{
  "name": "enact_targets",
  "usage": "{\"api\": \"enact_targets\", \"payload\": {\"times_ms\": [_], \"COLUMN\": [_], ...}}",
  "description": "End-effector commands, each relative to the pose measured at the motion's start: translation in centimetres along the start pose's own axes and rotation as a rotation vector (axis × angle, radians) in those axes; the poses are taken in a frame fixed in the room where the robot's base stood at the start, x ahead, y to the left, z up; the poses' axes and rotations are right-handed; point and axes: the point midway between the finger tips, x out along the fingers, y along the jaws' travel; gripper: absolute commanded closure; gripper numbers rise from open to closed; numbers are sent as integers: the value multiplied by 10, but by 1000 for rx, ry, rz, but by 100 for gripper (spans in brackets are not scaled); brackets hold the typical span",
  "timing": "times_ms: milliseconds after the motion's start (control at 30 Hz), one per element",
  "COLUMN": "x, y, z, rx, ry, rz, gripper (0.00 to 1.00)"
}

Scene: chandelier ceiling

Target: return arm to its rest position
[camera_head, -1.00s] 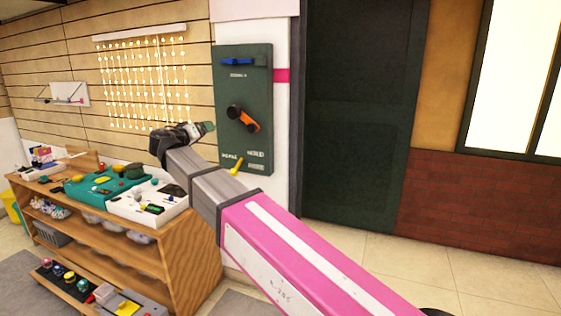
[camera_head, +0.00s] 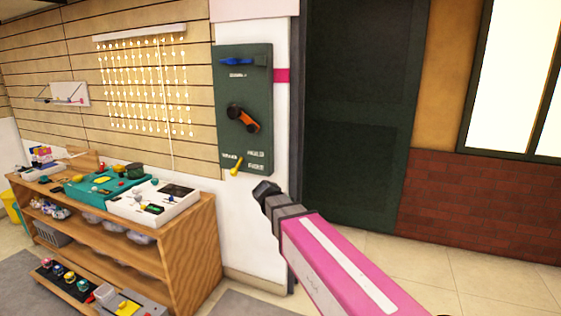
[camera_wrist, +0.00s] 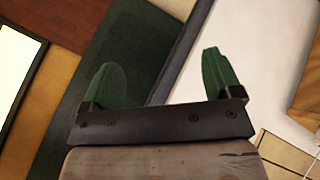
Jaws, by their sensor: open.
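My arm, pink with a white stripe, reaches up from the bottom right in the head view. Its dark end sits in front of the white wall strip, below the green wall panel (camera_head: 262,140) and apart from it. The fingertips cannot be made out there. In the wrist view my gripper (camera_wrist: 158,80) shows two green fingers spread wide apart, with nothing between them.
A wooden shelf (camera_head: 205,235) with teal and white boards on top stands at the left. A string of lights (camera_head: 140,85) hangs on the slatted wall. A dark green door (camera_head: 355,110) is behind my arm. Tiled floor (camera_head: 490,285) is clear at the right.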

Motion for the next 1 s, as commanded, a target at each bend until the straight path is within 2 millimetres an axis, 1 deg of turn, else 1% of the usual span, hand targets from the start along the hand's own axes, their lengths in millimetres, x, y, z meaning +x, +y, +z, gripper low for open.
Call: {"api": "enact_targets", "payload": {"times_ms": [33,67,100,167,200,267,300,367,400,533,600,700,800,1000], "x": [19,29,41,58,68,82,90,101,107,121,125,128,130,130], "y": [9,13,16,22,26,30,34,37,40,45,46,47,47,47], "z": [25,37,53,77,94,118,134,158,173,215,231,247,254,254], "rx": [4,6,8,15,20,31,40,56,68,106,124,144,155,157], "ry": [-51,-79,-116,-169,-203,-251,-283,-326,-353,-421,-445,-467,-477,-478], "rz": [-29,-49,-79,-124,-154,-202,-235,-286,-320,-421,-464,-508,-531,-537], "gripper": [16,16,16,16,16,16,16,16,16,16,16,16,16,16]}}
